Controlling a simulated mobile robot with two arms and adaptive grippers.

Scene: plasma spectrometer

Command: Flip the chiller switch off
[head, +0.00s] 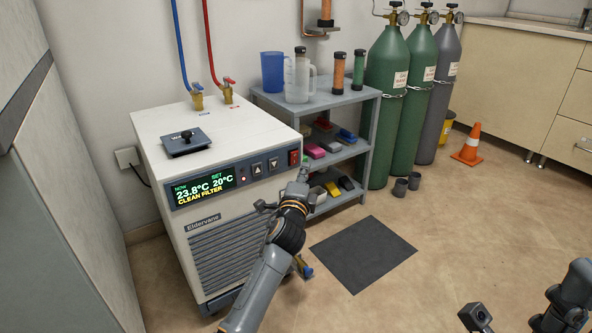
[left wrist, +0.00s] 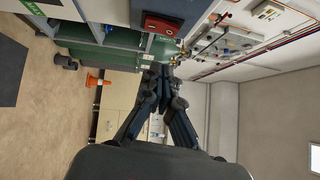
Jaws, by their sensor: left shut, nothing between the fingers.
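The chiller (head: 215,240) is a white box at the left in the head view. Its display (head: 203,186) is lit, showing 23.8°C, set 20°C and "CLEAN FILTER". The red rocker switch (head: 294,158) is at the right end of the front panel; it also shows at the top of the left wrist view (left wrist: 160,24). I cannot tell its tilt. My left gripper (head: 303,172) is shut and empty, its tips just right of and slightly below the switch, apparently apart from it. The closed fingers also show in the left wrist view (left wrist: 158,75). My right gripper's fingers are out of view.
A grey shelf (head: 335,97) with jugs, bottles and coloured items stands right of the chiller. Gas cylinders (head: 388,110) and an orange cone (head: 468,145) are behind. A dark mat (head: 362,253) lies on open floor. Blue and red hoses rise from the chiller's taps.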

